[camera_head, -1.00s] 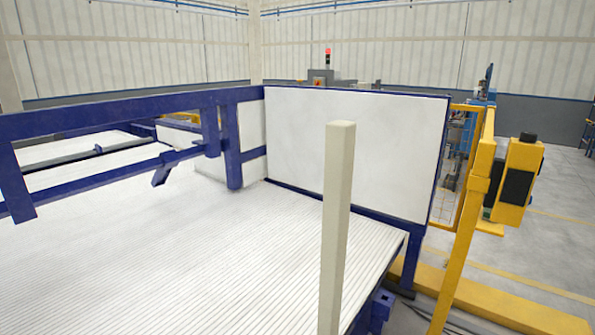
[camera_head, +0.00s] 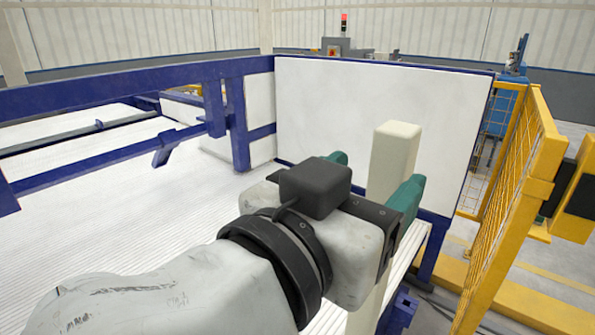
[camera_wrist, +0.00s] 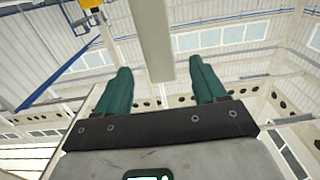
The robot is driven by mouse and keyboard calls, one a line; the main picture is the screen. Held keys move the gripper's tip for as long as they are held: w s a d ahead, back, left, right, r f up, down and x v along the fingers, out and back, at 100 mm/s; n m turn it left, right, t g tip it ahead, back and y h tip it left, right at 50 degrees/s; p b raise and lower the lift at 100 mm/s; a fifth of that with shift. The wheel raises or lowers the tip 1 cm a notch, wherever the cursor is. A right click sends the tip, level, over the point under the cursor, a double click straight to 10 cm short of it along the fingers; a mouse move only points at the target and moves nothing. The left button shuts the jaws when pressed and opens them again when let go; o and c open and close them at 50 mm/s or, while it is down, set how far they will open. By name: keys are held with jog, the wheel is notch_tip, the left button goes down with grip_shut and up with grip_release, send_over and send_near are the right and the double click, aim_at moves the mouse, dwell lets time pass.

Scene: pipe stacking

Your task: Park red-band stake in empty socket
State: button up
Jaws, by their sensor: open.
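A cream square stake (camera_head: 396,150) stands upright at the front corner of the ribbed white table in the head view. I see no red band on its visible part. My gripper (camera_head: 374,172) is open at its upper part, with one green finger on each side of it. The gripper's body hides the stake's middle. In the wrist view the stake (camera_wrist: 149,35) shows between the two separated fingers, with gaps beside it. A blue bracket with a square opening (camera_head: 398,311) sits at the table's lower edge, right of the stake; I cannot tell if it is the empty socket.
The ribbed white table (camera_head: 120,215) lies to the left, edged by a blue rail frame (camera_head: 80,110). A white panel (camera_head: 450,110) stands behind the stake. A yellow mesh fence (camera_head: 510,170) is to the right. Bare floor shows past the fence.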

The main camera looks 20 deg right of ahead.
aim_at(400, 152)
jog(key=p+x, duration=0.1)
jog(key=x, duration=0.7)
jog(key=shift+w+d+p, duration=0.15)
jog(key=shift+d+p, duration=0.15)
grip_shut()
dwell(0.3)
jog(key=shift+r, duration=0.1)
jog(key=shift+r+p, duration=3.2)
jog(key=shift+r, duration=1.25)
